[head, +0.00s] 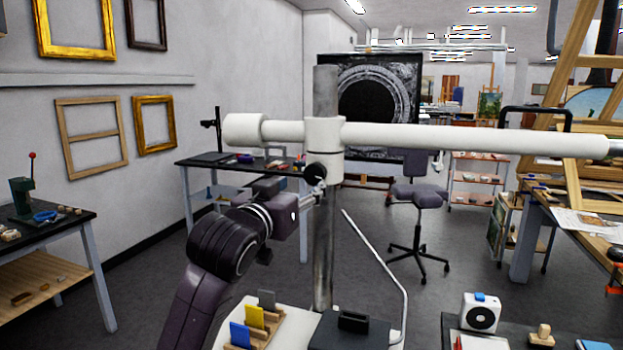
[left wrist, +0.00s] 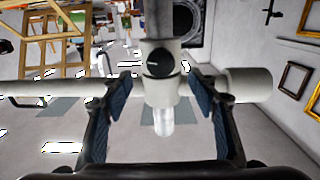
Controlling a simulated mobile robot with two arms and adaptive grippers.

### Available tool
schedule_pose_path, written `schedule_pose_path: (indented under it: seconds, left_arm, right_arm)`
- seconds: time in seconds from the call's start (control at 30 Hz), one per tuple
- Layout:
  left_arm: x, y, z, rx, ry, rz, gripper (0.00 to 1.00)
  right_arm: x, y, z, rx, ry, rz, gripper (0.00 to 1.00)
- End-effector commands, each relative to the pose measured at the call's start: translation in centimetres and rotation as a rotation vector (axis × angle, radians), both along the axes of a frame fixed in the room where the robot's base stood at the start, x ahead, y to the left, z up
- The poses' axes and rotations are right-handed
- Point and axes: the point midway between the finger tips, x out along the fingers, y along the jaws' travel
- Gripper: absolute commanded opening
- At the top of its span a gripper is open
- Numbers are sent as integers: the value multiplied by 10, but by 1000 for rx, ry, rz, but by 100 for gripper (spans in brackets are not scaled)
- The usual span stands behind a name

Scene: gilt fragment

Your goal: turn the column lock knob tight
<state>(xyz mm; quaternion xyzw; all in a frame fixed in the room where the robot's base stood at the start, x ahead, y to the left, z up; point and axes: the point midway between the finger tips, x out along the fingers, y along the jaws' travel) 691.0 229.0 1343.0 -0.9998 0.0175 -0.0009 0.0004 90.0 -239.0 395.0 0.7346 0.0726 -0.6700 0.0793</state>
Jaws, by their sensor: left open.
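The column lock knob (head: 316,172) is small, round and black, on the white collar (head: 324,135) that joins the grey metal column (head: 324,245) and the white horizontal arm (head: 460,139). In the left wrist view the knob (left wrist: 160,63) is face-on, with a pale line across it. My left gripper (head: 314,187) is close to the knob at its lower left. In the left wrist view its two blue-padded fingers (left wrist: 160,80) are wide apart, one on each side of the knob, with clear gaps. No touch shows. My right gripper is not in view.
The white horizontal arm crosses just above my gripper. Below stands a white base (head: 265,338) with coloured cards in a wooden holder (head: 254,328). A white bent rod (head: 385,268) rises beside the column. A stool (head: 418,200) stands behind.

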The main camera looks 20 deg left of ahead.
Motion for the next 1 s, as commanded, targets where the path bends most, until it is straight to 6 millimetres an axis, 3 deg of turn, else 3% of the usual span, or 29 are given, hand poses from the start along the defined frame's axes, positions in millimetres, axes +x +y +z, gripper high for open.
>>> schedule_pose_path:
  seconds: [0.5,0.9,1.0]
  left_arm:
    - [67,-2,2,-1,1,1,54]
    - [76,-3,0,0,1,0,54]
    - [75,-3,0,0,1,0,44]
  right_arm:
    - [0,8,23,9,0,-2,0]
    - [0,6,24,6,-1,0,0]
    - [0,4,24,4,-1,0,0]
